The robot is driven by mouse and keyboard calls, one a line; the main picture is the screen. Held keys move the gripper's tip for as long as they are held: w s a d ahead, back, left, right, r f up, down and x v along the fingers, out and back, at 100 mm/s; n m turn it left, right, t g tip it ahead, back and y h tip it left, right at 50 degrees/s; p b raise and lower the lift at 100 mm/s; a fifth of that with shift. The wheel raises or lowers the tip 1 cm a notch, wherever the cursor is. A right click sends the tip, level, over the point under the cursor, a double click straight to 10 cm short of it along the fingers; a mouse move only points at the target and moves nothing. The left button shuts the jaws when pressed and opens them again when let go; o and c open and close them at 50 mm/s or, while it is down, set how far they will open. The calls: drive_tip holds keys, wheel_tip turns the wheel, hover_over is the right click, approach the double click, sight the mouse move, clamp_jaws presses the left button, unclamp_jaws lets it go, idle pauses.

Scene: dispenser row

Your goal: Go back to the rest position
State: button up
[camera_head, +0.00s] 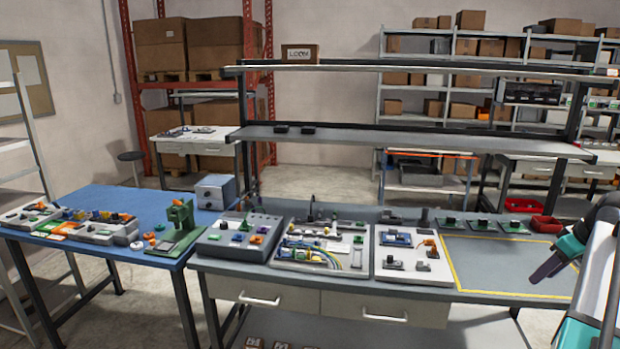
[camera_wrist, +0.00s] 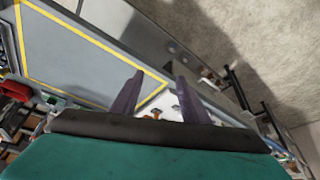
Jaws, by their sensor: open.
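My gripper (camera_head: 545,270) is at the right of the head view, above the yellow-outlined area (camera_head: 500,262) of the grey workbench (camera_head: 540,298). In the wrist view, the two purple fingers of my gripper (camera_wrist: 160,95) stand apart with nothing held between them. The yellow-outlined bench area also shows in the wrist view (camera_wrist: 75,50), to the left of the fingers. The gripper hangs clear of the items on the bench.
A white panel with small parts (camera_head: 412,257), a wiring panel (camera_head: 320,245) and a grey console (camera_head: 238,237) line the bench. Small dark-green boards (camera_head: 482,225) and a red bin (camera_head: 546,224) stand at its back right. A shelf (camera_head: 400,139) spans above. The yellow-outlined area is bare.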

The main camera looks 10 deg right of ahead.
drive_tip(key=w+a+f+n+g+y, duration=0.1)
drive_tip(key=w+a+f, duration=0.3)
drive_tip(key=a+f, duration=0.35)
drive_tip(key=w+a+f+n+g+y, duration=0.1)
drive_tip(key=w+a+f, duration=0.4)
drive_tip(key=a+f, duration=0.25)
drive_tip(key=s+a+f+n+g+y, duration=0.1)
drive_tip(key=s+a+f+n+g, duration=0.2)
drive_tip(key=a+f, duration=1.85)
drive_tip(key=s+a+f+m+g, duration=0.1)
drive_tip(key=s+a+f+g, duration=0.3)
drive_tip(key=s+a+f, duration=1.15)
drive_tip(key=s+f+m+g+h+b, duration=0.1)
drive_tip(key=s+f+m+h, duration=0.2)
drive_tip(key=s, duration=1.4)
drive_tip(key=shift+a+f+m+h, duration=0.4)
drive_tip(key=shift+f+m, duration=1.4)
drive_tip(key=shift+f, duration=1.1)
